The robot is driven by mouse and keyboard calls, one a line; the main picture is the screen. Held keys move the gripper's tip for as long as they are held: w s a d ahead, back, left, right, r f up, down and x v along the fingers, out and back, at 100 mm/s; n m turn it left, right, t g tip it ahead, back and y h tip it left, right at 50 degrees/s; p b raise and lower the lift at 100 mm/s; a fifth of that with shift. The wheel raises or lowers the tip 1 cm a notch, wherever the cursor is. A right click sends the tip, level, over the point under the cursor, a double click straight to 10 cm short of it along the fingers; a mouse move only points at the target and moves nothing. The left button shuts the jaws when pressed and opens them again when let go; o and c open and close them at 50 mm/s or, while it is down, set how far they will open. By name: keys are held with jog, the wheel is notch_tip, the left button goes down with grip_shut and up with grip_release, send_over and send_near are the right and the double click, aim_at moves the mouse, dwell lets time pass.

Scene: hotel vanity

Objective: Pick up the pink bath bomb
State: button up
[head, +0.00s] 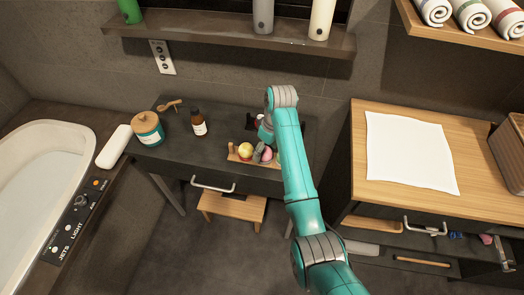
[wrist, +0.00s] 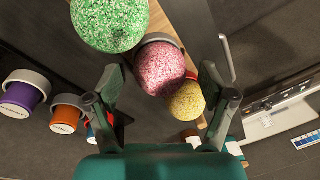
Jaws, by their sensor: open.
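The pink speckled bath bomb (wrist: 158,66) is in the middle of the wrist view, between a green bath bomb (wrist: 110,22) and a yellow one (wrist: 187,101). In the head view, the pink bath bomb (head: 267,155) shows partly beside my arm, with the yellow bath bomb (head: 246,150) to its left. They rest on a wooden holder (head: 234,157) on the dark vanity table. My gripper (wrist: 162,72) is open, its fingers appearing on either side of the pink bath bomb; contact cannot be told. In the head view, my arm hides the green bath bomb.
A teal jar with a wooden lid (head: 148,128) and a brown bottle (head: 198,123) stand left on the table. Purple (wrist: 22,92) and orange (wrist: 66,115) cups show left in the wrist view. A shelf (head: 230,38) runs above. A white towel (head: 410,152) lies on the right counter.

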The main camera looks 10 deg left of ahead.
jog(key=shift+f, duration=0.1)
jog(key=c, duration=1.3)
jog(key=shift+o, duration=0.2)
